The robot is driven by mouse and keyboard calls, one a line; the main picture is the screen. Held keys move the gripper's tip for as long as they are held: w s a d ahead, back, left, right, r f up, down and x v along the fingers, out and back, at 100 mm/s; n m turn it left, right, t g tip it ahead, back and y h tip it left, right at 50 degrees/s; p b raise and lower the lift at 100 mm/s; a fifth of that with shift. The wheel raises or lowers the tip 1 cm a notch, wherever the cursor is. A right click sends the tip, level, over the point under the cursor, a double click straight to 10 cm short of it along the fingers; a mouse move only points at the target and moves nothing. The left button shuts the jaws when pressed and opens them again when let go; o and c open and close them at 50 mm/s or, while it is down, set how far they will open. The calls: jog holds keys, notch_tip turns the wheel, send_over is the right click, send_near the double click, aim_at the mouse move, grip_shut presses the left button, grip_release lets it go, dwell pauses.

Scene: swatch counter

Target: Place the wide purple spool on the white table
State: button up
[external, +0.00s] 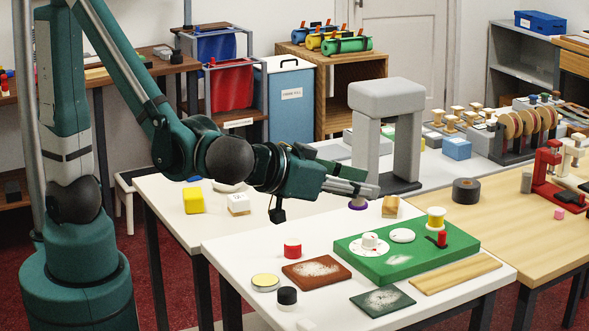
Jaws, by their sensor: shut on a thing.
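My gripper (368,191) reaches in from the left over the back part of the front white table (345,305). It is shut on the purple spool (357,205), of which only a small purple part shows below the fingers. The rest of the spool is hidden by the gripper. The spool appears to be just above or at the table's back edge; I cannot tell whether it touches anything.
A grey arch (393,130) stands behind my gripper.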

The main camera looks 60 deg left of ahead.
jog(key=shift+s+r, duration=0.95)
jog(key=shift+r, duration=0.2)
send_over(348, 293)
notch_tip(348, 293, down, 11)
jog(key=shift+f, duration=0.15)
jog(key=shift+f+b, duration=1.05)
jog(key=shift+f, duration=1.8)
jog(key=shift+f+b, duration=0.8)
jog(key=shift+f, duration=1.25)
jog(key=shift+f, duration=0.1)
jog(key=o, duration=0.5)
